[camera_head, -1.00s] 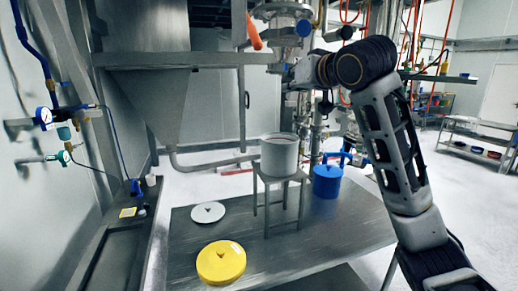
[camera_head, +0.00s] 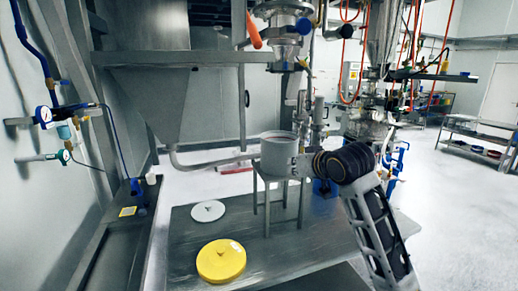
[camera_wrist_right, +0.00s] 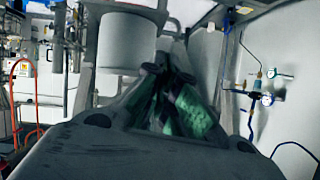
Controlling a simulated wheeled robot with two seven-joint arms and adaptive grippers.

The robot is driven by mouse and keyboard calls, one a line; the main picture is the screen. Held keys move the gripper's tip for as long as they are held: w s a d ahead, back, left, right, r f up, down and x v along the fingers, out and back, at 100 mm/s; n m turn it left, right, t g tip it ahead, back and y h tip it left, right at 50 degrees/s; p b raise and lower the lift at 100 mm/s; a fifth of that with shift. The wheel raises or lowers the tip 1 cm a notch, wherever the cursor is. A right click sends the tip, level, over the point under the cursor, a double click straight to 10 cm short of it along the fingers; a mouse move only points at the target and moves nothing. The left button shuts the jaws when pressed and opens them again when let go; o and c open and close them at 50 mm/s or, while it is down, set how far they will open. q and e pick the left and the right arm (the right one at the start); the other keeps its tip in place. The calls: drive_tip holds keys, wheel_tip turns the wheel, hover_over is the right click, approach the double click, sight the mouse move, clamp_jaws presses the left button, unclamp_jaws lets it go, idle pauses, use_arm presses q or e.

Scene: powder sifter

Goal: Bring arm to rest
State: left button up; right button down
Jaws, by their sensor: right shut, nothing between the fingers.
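My right arm comes in from the lower right in the head view. Its dark wrist (camera_head: 345,163) is beside the grey pot (camera_head: 279,155), which stands on a small metal stand (camera_head: 267,208). The right fingers cannot be made out in the head view. In the right wrist view my right gripper (camera_wrist_right: 178,98) is shut and empty, with dark and greenish fingers. The pot (camera_wrist_right: 127,38) shows there at the upper left, close to the fingers; I cannot tell whether they touch. My left gripper is not in view.
A yellow lid (camera_head: 221,261) and a white lid (camera_head: 208,211) lie on the metal table (camera_head: 190,240). A blue container (camera_head: 322,187) is partly hidden behind my wrist. Gauges (camera_head: 44,115) are on the left wall. A steel hopper (camera_head: 150,95) hangs above.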

drive_tip(key=s+d+f+g+h, duration=0.15)
drive_tip(key=s+f, duration=0.45)
drive_tip(key=f, duration=0.7)
drive_tip(key=s+d+f+g+h, duration=0.1)
drive_tip(key=s+d+f+g, duration=0.3)
drive_tip(key=f, duration=0.8)
drive_tip(key=s+d+f+g+h, duration=0.1)
drive_tip(key=s+d+f, duration=0.2)
drive_tip(key=s+f, duration=0.7)
drive_tip(key=s+d+f+g+h, duration=0.1)
drive_tip(key=s+d+f+g, duration=0.15)
drive_tip(key=s+f, duration=0.75)
drive_tip(key=s+d+f, duration=0.1)
drive_tip(key=s+f, duration=0.2)
drive_tip(key=f, duration=1.2)
drive_tip(key=s+f, duration=0.4)
drive_tip(key=f, duration=1.1)
drive_tip(key=s+d+f+g, duration=0.1)
drive_tip(key=s+d+f, duration=0.1)
drive_tip(key=s+f, duration=0.7)
drive_tip(key=s+d+f, duration=0.2)
drive_tip(key=s+f, duration=0.8)
drive_tip(key=s, duration=0.2)
drive_tip(key=shift+s+g, duration=0.35)
drive_tip(key=shift+g, duration=0.05)
